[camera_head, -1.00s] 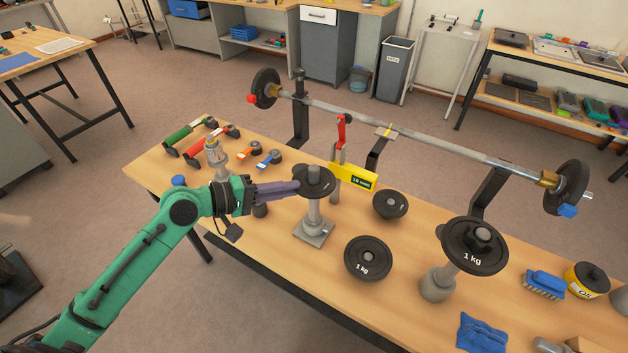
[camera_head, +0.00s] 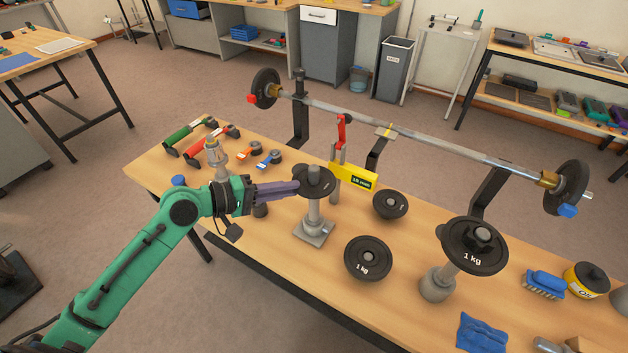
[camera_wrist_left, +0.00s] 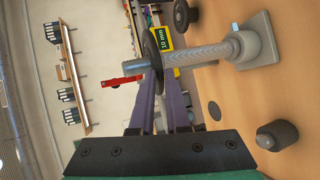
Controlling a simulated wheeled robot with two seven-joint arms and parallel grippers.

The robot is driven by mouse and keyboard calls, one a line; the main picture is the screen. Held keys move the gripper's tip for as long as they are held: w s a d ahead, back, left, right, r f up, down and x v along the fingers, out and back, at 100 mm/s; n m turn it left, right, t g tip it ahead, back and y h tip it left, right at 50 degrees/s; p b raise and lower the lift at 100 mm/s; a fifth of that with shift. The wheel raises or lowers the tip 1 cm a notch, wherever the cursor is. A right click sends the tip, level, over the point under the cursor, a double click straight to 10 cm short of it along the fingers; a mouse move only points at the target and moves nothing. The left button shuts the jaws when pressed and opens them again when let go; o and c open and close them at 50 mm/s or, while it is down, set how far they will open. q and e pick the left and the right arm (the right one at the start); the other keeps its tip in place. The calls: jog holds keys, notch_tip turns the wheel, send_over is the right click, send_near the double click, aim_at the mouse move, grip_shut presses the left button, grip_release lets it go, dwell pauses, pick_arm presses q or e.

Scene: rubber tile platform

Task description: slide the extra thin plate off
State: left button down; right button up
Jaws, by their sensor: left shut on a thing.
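A small dark plate (camera_head: 318,182) sits on top of the grey upright post (camera_head: 314,215), with the post's end rising through its middle. My left gripper (camera_head: 298,187) is shut on this plate from its left side. In the left wrist view, the plate (camera_wrist_left: 152,50) shows edge-on between the tips of the two purple fingers. The plate is level and high on the post. My right gripper is in neither view.
A yellow 10 mm tag with a red-handled tool (camera_head: 354,177) stands close behind the post. A 1 kg plate (camera_head: 367,258) and a smaller plate (camera_head: 390,204) lie to the right. Another 1 kg plate (camera_head: 474,245) is on a stand. A loaded barbell (camera_head: 420,137) spans the back.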

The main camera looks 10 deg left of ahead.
pick_arm(q)
jog(key=shift+s+f, duration=0.1)
jog(key=shift+f, duration=0.15)
jog(key=shift+p, duration=0.35)
jog(key=shift+f, duration=0.1)
dwell(0.3)
jog(key=shift+p, duration=0.35)
jog(key=shift+r+p, duration=0.75)
